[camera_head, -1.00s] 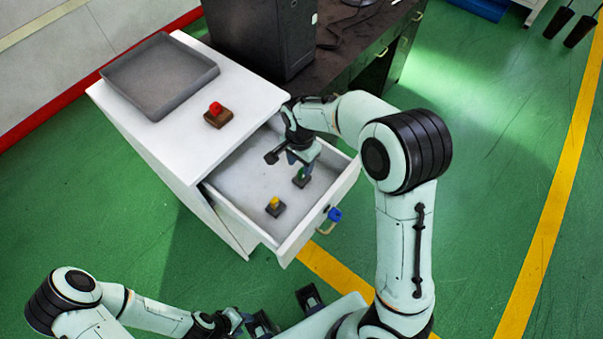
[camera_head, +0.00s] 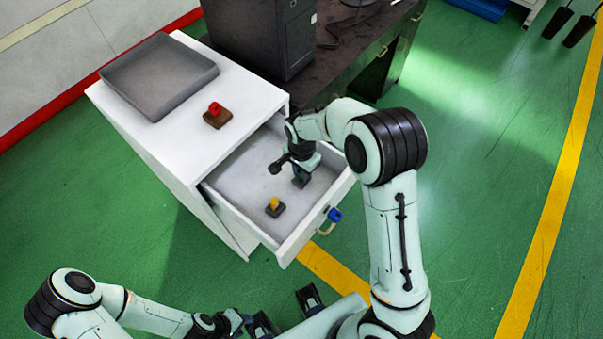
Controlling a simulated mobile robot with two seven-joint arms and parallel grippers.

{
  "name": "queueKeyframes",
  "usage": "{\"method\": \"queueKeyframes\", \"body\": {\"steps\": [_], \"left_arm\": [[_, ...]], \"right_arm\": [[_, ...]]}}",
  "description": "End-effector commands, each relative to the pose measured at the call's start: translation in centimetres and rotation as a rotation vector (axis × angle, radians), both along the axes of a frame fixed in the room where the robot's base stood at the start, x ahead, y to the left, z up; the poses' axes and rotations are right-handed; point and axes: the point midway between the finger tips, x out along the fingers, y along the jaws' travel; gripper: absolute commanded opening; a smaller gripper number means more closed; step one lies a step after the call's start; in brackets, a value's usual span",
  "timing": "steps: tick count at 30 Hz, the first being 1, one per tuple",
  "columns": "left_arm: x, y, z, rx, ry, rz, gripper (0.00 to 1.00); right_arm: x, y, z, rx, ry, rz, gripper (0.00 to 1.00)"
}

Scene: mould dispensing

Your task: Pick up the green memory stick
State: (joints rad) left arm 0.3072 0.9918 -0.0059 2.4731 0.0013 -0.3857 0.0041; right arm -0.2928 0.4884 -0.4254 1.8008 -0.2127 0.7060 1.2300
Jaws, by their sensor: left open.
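The green memory stick does not show clearly. My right gripper (camera_head: 288,172) is low in the open drawer (camera_head: 228,184), over the spot where green showed earlier, and hides it. A dark piece shows under that gripper; I cannot tell whether it is the stick's base or a fingertip. One dark finger points left. Whether the jaws are open or shut on the stick cannot be seen. My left gripper (camera_head: 286,312) is open and empty at the bottom of the picture, away from the drawer.
A yellow piece on a dark base (camera_head: 275,207) stands in the drawer near its front. A red piece on a brown base (camera_head: 215,115) and a grey tray (camera_head: 160,75) are on the cabinet top. A blue piece (camera_head: 334,214) is at the drawer handle.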

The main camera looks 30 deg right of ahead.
Motion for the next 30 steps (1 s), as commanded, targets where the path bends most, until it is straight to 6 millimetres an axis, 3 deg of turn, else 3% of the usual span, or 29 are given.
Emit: {"method": "queueKeyframes", "body": {"steps": [10,16,20,30], "left_arm": [[0.0,0.0,0.0,0.0,0.0,0.0,0.43],[0.1,0.0,0.3,0.0,-0.001,0.0,0.43],[0.3,0.0,0.6,0.0,-0.003,0.0,0.43],[0.9,0.0,1.9,0.0,-0.01,0.0,0.43]], "right_arm": [[0.0,0.0,0.2,0.0,-0.001,0.0,0.0],[0.1,0.0,2.1,0.0,-0.004,0.0,0.0],[0.2,0.0,4.7,0.002,-0.007,0.001,0.0],[0.2,0.0,14.5,0.002,-0.008,0.001,0.0]]}}
